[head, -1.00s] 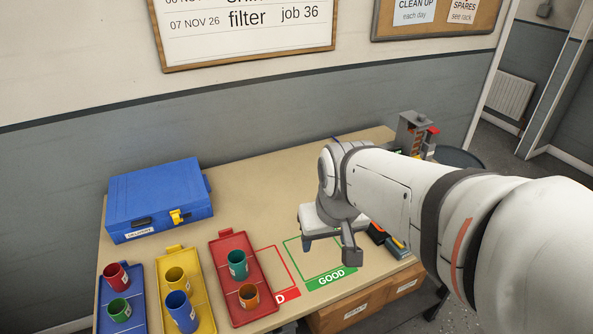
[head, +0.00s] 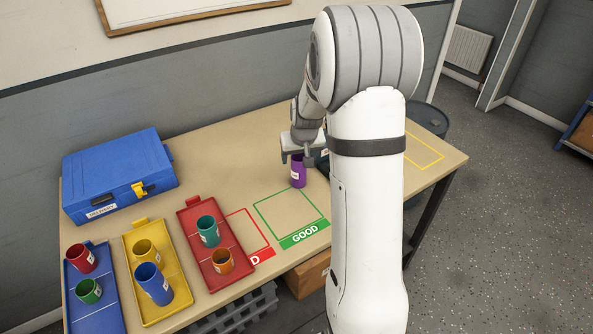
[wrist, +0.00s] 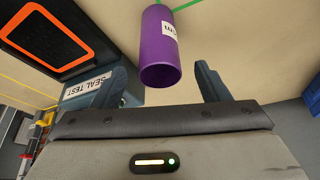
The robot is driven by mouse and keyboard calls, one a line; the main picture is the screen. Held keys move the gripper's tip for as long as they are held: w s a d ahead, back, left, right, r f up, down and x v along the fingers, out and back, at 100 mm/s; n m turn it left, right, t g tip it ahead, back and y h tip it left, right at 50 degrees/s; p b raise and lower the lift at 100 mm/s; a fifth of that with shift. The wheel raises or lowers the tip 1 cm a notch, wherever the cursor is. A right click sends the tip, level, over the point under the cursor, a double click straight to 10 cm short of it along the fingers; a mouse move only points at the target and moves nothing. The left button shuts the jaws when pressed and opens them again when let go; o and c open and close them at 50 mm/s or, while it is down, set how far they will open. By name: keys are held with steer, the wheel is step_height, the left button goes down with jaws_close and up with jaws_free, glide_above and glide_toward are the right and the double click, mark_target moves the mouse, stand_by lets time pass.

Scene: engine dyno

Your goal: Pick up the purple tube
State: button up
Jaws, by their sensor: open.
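The purple tube (head: 298,172) stands on the table just beyond the green GOOD outline, with a white label on its side. In the wrist view the tube (wrist: 162,45) shows its open end, ahead of and between my two fingers. My gripper (head: 297,157) is open above and around the tube's upper part in the head view. In the wrist view my gripper (wrist: 161,72) has a gap on both sides of the tube; I see no contact. My arm hides the table to the right of the tube.
A red tray (head: 236,262), a yellow tray (head: 172,308) and a blue tray (head: 104,318) hold coloured tubes at the left. A blue case (head: 115,180) lies behind them. A dark SEAL TEST unit (wrist: 85,88) is close to my left finger. The GOOD outline (head: 290,212) is empty.

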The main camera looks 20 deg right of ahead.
mark_target(298, 173)
steer(key=x, duration=0.6)
steer(key=shift+s+p, duration=0.25)
steer(key=shift+p, duration=0.15)
steer(key=c, duration=1.2)
